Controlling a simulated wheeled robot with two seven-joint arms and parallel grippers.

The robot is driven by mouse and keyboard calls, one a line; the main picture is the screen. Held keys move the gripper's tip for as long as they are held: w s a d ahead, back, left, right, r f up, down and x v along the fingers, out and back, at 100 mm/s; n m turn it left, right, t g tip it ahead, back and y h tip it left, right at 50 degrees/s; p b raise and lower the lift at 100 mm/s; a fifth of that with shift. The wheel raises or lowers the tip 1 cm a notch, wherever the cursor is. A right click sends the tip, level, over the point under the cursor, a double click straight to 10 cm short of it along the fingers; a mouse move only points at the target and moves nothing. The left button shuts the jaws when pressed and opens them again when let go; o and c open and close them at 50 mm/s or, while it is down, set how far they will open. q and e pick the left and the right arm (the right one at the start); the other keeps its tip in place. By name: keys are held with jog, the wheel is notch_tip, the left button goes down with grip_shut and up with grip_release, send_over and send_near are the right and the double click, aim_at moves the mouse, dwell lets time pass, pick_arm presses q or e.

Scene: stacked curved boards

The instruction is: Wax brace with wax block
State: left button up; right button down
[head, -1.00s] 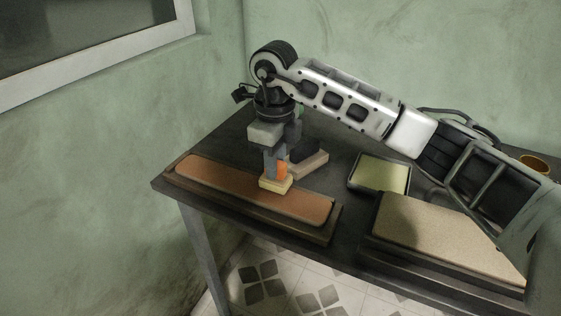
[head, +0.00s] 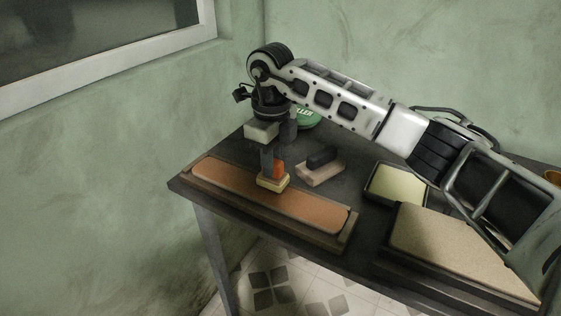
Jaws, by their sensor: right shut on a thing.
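A long reddish-brown padded strip, likely the brace (head: 225,182), lies on a dark-edged base along the table's left front side. My right gripper (head: 271,165) points down over its middle. It is shut on the wax block (head: 273,184), a pale yellow block with an orange part between the fingers. The block's underside rests on or just over the strip's surface; I cannot tell whether it touches. My left gripper is not in view.
Behind the strip lies a light wooden block with a dark grip (head: 320,168). A green round lidded item (head: 307,120) is partly hidden by my arm. A tray with a pale green pad (head: 396,185) and a large tan board (head: 450,240) are at right.

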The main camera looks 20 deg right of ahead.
jog(key=shift+w+a, duration=0.35)
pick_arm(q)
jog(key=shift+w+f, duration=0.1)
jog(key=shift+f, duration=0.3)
pick_arm(e)
jog(key=shift+w+a, duration=0.1)
jog(key=shift+w, duration=0.05)
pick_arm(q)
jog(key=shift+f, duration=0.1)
pick_arm(e)
jog(key=shift+w+a, duration=1)
jog(key=shift+w, duration=0.2)
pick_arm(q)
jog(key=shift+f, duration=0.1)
pick_arm(e)
jog(key=shift+w+a+f, duration=0.15)
jog(key=shift+w+a, duration=0.95)
jog(key=shift+w, duration=0.05)
